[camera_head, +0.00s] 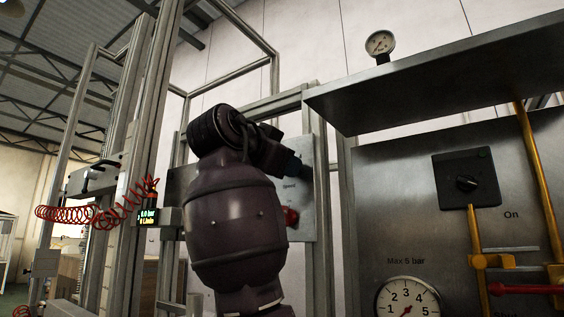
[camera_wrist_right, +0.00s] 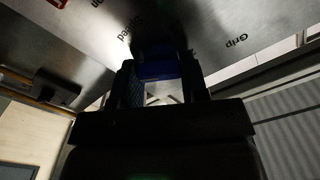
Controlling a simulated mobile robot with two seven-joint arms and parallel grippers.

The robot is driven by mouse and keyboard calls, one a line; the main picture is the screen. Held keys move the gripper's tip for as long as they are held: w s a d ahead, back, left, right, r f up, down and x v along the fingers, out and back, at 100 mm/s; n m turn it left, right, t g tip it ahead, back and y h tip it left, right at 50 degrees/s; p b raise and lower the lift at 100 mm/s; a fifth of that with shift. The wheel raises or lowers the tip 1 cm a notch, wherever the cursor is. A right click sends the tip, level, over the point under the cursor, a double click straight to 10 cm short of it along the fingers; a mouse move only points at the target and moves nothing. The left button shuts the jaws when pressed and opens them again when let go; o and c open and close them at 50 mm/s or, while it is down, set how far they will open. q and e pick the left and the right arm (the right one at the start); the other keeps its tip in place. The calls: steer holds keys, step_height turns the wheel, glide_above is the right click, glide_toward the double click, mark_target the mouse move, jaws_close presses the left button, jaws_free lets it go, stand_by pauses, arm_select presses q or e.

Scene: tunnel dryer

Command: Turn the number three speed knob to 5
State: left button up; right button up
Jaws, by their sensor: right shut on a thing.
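My right gripper (camera_head: 290,163) is at the grey metal panel (camera_head: 322,190), just above the "Speed" label. In the right wrist view, a dark blue knob (camera_wrist_right: 163,69) sits between the fingers of this gripper (camera_wrist_right: 162,80), which is shut on it. The knob lies beside the lettering "Speed", with "Grip" lettering to the right. The knob's pointer and scale are hidden, so I cannot tell its setting or number. In the head view my arm and gripper cover most of the knob. My left gripper is not in view.
A red button (camera_head: 291,216) sits below the label, close to my arm. A steel shelf (camera_head: 440,75) juts out at right with a gauge (camera_head: 380,44) on it. A red coiled hose (camera_head: 75,213) hangs left.

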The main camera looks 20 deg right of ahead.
steer(key=o, duration=0.9)
steer(key=b+v, duration=0.1)
steer(key=v, duration=1)
steer(key=shift+b, duration=0.4)
